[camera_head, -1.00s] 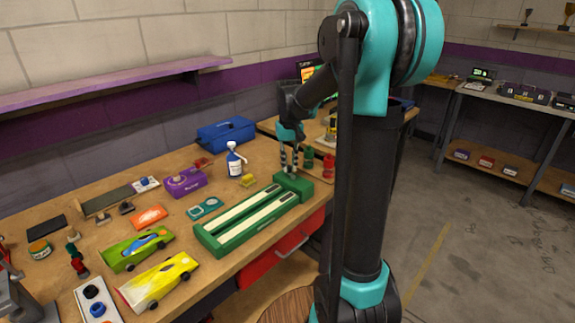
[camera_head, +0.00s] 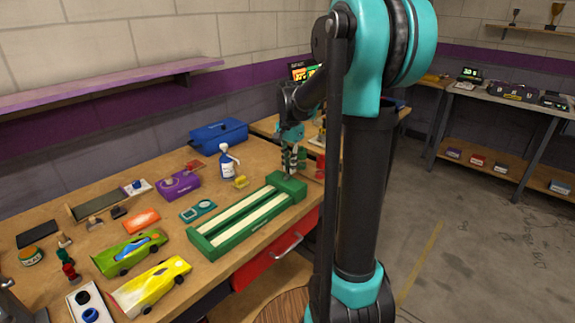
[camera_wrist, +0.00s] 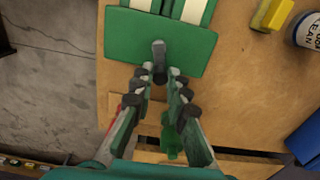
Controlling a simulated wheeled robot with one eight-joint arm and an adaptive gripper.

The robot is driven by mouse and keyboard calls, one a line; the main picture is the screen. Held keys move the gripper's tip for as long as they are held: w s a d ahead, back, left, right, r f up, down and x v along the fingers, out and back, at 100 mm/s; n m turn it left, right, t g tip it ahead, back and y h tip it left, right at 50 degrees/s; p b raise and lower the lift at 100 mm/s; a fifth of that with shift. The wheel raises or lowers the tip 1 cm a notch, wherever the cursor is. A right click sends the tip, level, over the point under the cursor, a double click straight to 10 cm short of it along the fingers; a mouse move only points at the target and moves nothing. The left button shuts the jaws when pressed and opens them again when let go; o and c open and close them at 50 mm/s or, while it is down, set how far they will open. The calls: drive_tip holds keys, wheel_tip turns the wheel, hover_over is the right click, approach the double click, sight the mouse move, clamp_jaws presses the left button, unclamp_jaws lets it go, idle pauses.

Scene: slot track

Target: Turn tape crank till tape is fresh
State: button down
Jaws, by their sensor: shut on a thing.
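A green tape holder (camera_head: 205,245) with two long pale tape strips (camera_head: 238,219) lies near the bench's front edge. Its raised end block (camera_head: 287,185) is at the right, under my gripper (camera_head: 290,172). In the wrist view, the block (camera_wrist: 120,45) fills the top middle and the strip ends show above it. A short grey crank handle (camera_wrist: 158,48) stands at the block's edge. My gripper (camera_wrist: 160,77) is shut on the crank handle, with a fingertip on each side. The strips look clean and pale in the head view. The rest of the crank is hidden.
A white-and-blue bottle (camera_head: 227,163) and small yellow block (camera_head: 240,182) stand behind the holder. A green object (camera_wrist: 171,138) lies beneath my fingers. Toy cars (camera_head: 152,286) lie left. The blue toolbox (camera_head: 218,136) is at the back.

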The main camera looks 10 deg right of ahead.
drive_tip(key=m, duration=0.4)
drive_tip(key=s+d+m, duration=0.1)
drive_tip(key=shift+m, duration=0.4)
drive_tip(key=shift+s, duration=0.1)
idle(0.3)
drive_tip(key=c, duration=1.5)
unclamp_jaws()
wheel_tip(320, 180, up, 12)
